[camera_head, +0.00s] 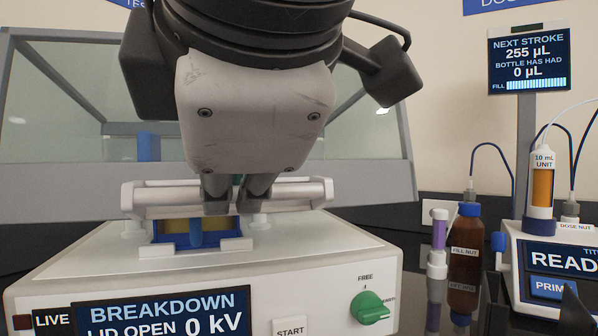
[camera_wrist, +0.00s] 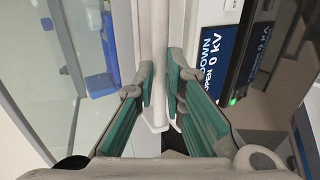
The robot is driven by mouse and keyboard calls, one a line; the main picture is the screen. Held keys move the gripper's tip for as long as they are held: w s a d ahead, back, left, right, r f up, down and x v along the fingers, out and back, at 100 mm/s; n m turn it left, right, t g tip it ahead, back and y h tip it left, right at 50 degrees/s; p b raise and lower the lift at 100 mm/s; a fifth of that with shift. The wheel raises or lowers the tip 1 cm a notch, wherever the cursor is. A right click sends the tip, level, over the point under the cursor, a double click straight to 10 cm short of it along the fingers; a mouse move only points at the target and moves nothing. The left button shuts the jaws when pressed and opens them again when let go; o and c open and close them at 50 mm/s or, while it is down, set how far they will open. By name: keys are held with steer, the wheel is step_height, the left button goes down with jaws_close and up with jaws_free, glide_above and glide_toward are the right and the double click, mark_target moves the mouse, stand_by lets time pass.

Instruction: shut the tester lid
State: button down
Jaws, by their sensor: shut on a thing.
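The tester (camera_head: 310,250) is a white box with a screen (camera_head: 165,315) reading "BREAKDOWN", "LID OPEN" and "0 kV". Its clear, grey-framed lid (camera_head: 60,100) stands raised at the back; a clear panel also shows at left in the wrist view (camera_wrist: 62,60). A pale bar, apparently the lid's handle (camera_head: 300,191), runs across in front of the lid. My gripper (camera_head: 238,198) is shut on this bar near its middle. In the wrist view the green-padded fingers (camera_wrist: 160,95) lie on either side of the bar (camera_wrist: 154,40). My wrist hides the middle of the lid.
A blue holder with yellowish contents (camera_head: 190,235) sits in the tester top below my gripper. A green knob (camera_head: 370,307) is on the tester's front. To the right stand a brown bottle (camera_head: 465,260), a purple-topped vial (camera_head: 438,240) and a dosing unit (camera_head: 550,255) with tubes.

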steer(key=f+b, duration=0.1)
steer(key=f, duration=0.2)
steer(key=shift+w+f+b, duration=0.2)
steer(key=shift+f+b, duration=0.05)
steer(key=shift+b, duration=0.15)
steer(key=c, duration=1.7)
jaws_free()
steer(key=shift+r, duration=0.1)
steer(key=shift+o, duration=0.2)
steer(key=v, duration=1.2)
steer(key=shift+w, duration=0.1)
